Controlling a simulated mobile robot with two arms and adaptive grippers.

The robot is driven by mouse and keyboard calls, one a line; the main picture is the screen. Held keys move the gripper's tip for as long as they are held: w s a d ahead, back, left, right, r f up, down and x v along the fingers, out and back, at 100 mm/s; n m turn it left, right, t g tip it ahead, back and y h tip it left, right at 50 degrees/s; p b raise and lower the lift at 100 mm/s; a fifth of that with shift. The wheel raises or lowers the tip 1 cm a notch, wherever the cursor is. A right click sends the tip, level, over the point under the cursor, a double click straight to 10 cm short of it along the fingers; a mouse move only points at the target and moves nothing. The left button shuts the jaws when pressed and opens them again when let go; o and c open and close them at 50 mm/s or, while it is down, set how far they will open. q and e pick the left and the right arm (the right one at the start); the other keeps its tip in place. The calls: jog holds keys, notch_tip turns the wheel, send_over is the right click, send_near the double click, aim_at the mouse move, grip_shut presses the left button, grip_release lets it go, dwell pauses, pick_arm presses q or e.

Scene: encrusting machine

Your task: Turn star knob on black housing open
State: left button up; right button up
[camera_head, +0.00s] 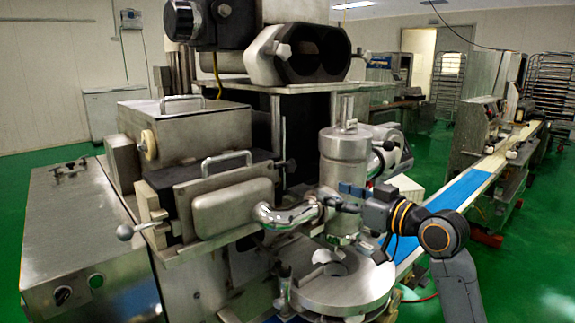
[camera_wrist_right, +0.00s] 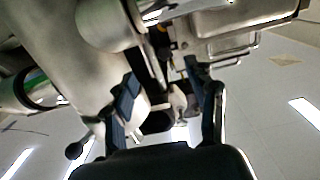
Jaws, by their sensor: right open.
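A black housing (camera_head: 312,52) with two rounded openings sits high on the machine, with a pale front plate. A small light star-shaped knob (camera_head: 283,50) shows on its left part; it looks small, and how far it is turned cannot be told. My right gripper (camera_head: 344,196) is in front of the steel cylinder, well below the housing and apart from the knob. In the right wrist view its two blue-padded fingers (camera_wrist_right: 164,88) are spread with a gap between them. Dark machine parts show beyond the gap; the knob cannot be made out there. My left gripper is out of view.
A vertical steel cylinder (camera_head: 344,160) and a curved steel pipe (camera_head: 288,215) crowd the space around my right gripper. A round steel disc (camera_head: 345,285) lies below. A blue conveyor (camera_head: 465,187) runs off to the right. Green floor is clear at far right.

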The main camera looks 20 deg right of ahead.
aim_at(293, 166)
jog(key=r+p+x, duration=0.1)
jog(key=x, duration=0.3)
jog(key=p+x, duration=0.1)
jog(key=x, duration=0.3)
jog(key=r+p+x, duration=0.1)
jog(key=p+x, duration=0.1)
jog(key=x, duration=0.2)
jog(key=shift+w+r, duration=0.3)
jog(key=shift+r, duration=0.1)
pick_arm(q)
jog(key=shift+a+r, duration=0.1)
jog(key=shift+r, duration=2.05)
pick_arm(e)
jog(key=shift+w+a+f, duration=0.1)
jog(key=shift+w+a, duration=0.1)
jog(key=shift+w, duration=0.4)
jog(key=c, duration=1.2)
